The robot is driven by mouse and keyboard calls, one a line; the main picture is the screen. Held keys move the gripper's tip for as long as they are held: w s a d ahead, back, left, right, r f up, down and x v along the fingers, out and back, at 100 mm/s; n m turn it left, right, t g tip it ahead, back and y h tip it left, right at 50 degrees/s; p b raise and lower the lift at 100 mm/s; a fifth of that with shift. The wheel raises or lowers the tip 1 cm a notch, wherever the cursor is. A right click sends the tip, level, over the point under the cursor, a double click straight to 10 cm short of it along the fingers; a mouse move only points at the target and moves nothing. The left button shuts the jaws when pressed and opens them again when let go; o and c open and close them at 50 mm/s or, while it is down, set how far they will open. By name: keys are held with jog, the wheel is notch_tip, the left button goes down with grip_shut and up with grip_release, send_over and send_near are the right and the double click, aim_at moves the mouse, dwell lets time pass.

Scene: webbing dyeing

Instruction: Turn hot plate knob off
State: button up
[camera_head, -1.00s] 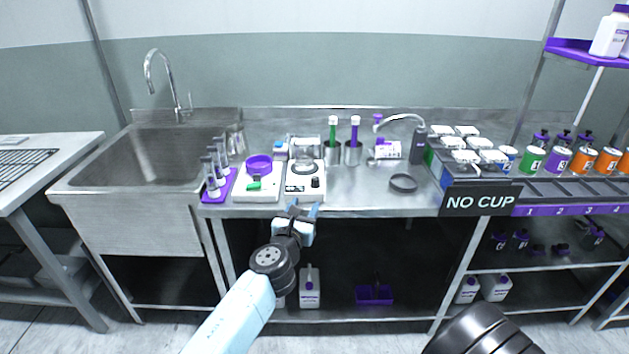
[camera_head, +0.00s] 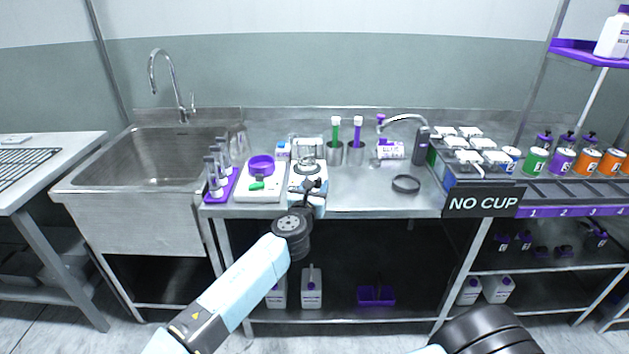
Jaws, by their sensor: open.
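The hot plate (camera_head: 295,178) is the small white unit near the front edge of the steel bench. Its round plate (camera_head: 308,166) shows at the back. My gripper (camera_head: 313,184) is open, over the front right part of the hot plate. The knob is hidden behind my gripper, and I cannot tell whether the fingers touch it.
A white unit with a purple bowl (camera_head: 261,165) stands close on the left, and a purple rack of bottles (camera_head: 222,185) beyond it. Steel cups (camera_head: 355,154) stand behind right. A dark ring (camera_head: 406,184) lies on the bench at right, with bare steel around it.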

aim_at(317, 182)
jog(key=shift+x, duration=1.75)
jog(key=shift+c, duration=0.5)
